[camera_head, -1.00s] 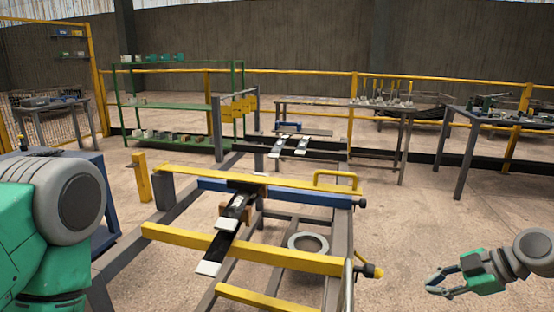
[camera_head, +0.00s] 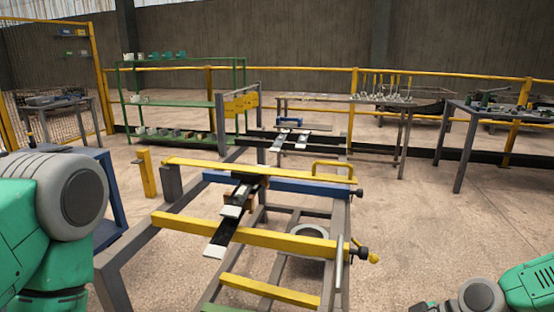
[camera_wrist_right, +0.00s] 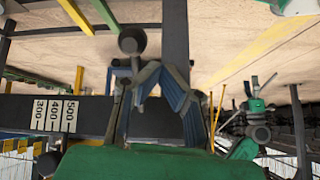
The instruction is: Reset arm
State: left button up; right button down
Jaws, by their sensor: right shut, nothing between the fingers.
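My right arm (camera_head: 480,298) is at the bottom right of the head view, and its gripper is mostly cut off by the lower edge. In the right wrist view my right gripper (camera_wrist_right: 153,68) shows its blue-grey fingers meeting near the middle. It is shut with nothing between the fingers. My left arm (camera_head: 70,200) fills the left edge of the head view, and its gripper is out of sight.
A yellow, blue and grey rack (camera_head: 290,240) stands in front, with dark, pale-tipped strips (camera_head: 220,238) across it. Behind are a green shelf (camera_head: 170,103), a table (camera_head: 345,103) and a yellow railing (camera_head: 300,70). Bare floor (camera_head: 430,220) lies right of the rack.

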jog(key=s+a+f+m+g+h, duration=0.15)
jog(key=s+f+m, duration=0.25)
jog(key=s, duration=0.4)
jog(key=s+a+f+m+g+h, duration=0.1)
jog(key=s+f+m+h, duration=0.15)
jog(key=s+f, duration=0.45)
pick_arm(q)
jog(key=shift+d+r+p, duration=0.3)
jog(key=shift+r+p, duration=0.35)
jog(key=shift+r, duration=0.2)
pick_arm(e)
jog(key=s+d+r+m+h, duration=0.1)
jog(key=s+d+m+h, duration=0.2)
jog(key=s+d, duration=0.6)
jog(key=shift+s+r+m+h, duration=0.2)
jog(key=shift+m+h, duration=0.1)
jog(key=shift+m, duration=0.75)
pick_arm(q)
jog(key=shift+a, duration=0.1)
pick_arm(e)
jog(key=shift+a+t, duration=0.15)
jog(key=shift+t, duration=0.1)
pick_arm(q)
jog(key=shift+a+f, duration=0.15)
jog(key=shift+a, duration=0.1)
pick_arm(e)
jog(key=shift+a+r, duration=0.15)
jog(key=shift+a, duration=0.1)
